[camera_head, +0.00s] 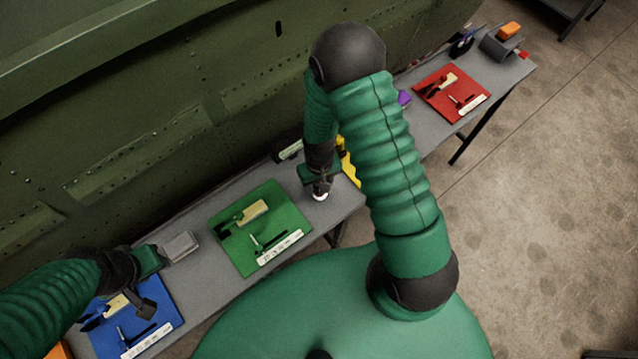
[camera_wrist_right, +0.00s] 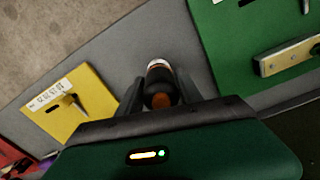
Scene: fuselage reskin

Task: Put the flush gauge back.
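My right gripper (camera_head: 320,190) hangs low over the grey bench, between the green mat (camera_head: 285,213) and the yellow mat (camera_wrist_right: 88,112). In the right wrist view its fingers (camera_wrist_right: 160,92) close around a small round piece with a dark body, a white end and an orange-brown end. I take this as the flush gauge (camera_wrist_right: 158,68). Its white tip (camera_head: 320,197) shows below the gripper in the head view. I cannot tell whether it touches the bench. My left gripper (camera_head: 145,290) is over the blue mat (camera_head: 165,307); its finger opening is unclear.
Tools and white labels lie on the green, blue and red (camera_head: 452,93) mats. A grey block (camera_head: 181,246) sits between blue and green. An orange item (camera_head: 509,29) is at the far bench end. The green fuselage wall (camera_head: 130,130) runs behind the bench.

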